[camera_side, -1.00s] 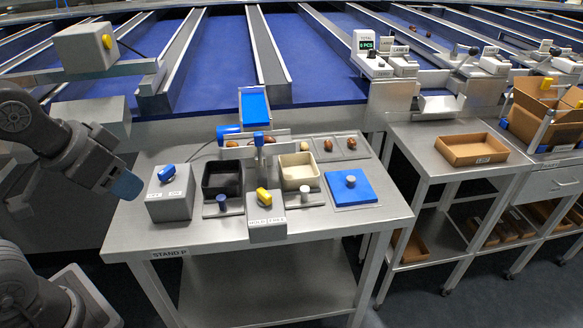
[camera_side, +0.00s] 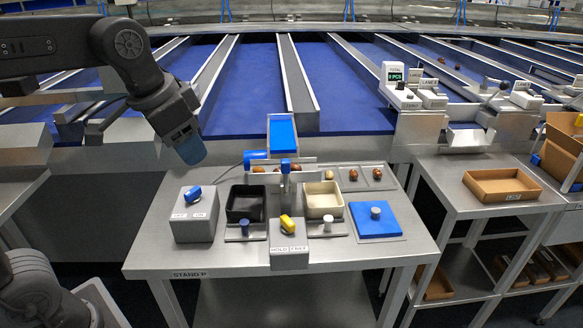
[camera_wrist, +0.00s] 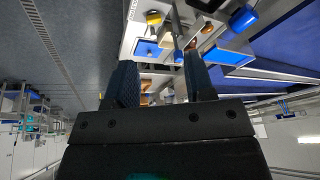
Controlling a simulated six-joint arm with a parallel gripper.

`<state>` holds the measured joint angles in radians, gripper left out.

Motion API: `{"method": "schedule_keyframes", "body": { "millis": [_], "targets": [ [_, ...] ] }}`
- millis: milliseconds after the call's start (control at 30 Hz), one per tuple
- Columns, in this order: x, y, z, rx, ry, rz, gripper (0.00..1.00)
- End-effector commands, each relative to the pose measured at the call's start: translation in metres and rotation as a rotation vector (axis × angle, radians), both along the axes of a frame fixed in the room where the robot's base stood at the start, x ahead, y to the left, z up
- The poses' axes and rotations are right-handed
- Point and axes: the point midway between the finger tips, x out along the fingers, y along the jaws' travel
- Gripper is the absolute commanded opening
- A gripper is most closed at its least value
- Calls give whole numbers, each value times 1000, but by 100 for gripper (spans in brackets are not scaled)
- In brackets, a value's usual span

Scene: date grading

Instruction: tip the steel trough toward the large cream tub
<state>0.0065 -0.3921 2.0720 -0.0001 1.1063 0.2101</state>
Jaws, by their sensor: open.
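The steel trough (camera_side: 268,181) sits on a post behind and above the two tubs, with a blue tab at its middle and brown dates in it. It looks roughly level. The cream tub (camera_side: 323,213) is at the right of the post, and the dark tub (camera_side: 246,216) is at the left. My gripper (camera_side: 191,152) hangs in the air left of the trough, above the back left of the stand, touching nothing. In the wrist view my gripper (camera_wrist: 160,85) has its two fingers apart with nothing held between them.
A grey box with a blue knob (camera_side: 194,192) stands at the stand's left. A hold/free box with a yellow knob (camera_side: 287,222) is at the front. A blue plate (camera_side: 362,216) lies at the right. Dates rest in a grey tray (camera_side: 365,184) behind it.

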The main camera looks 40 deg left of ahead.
Motion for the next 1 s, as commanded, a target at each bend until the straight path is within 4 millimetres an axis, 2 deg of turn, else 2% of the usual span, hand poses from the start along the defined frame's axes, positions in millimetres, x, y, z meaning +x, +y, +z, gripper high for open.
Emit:
{"method": "schedule_keyframes", "body": {
  "millis": [33,233,400,500,700,867,1000],
  "targets": [
    [22,-1,8,14,32,-41,49],
    [95,-3,28,61,143,-211,49],
    [154,-6,26,87,233,-359,49],
    [182,-8,19,95,280,-438,49],
    [214,-10,5,102,334,-541,49],
    [220,-10,-2,103,348,-565,49],
    [220,-10,-15,102,349,-566,49]
  ]
}}
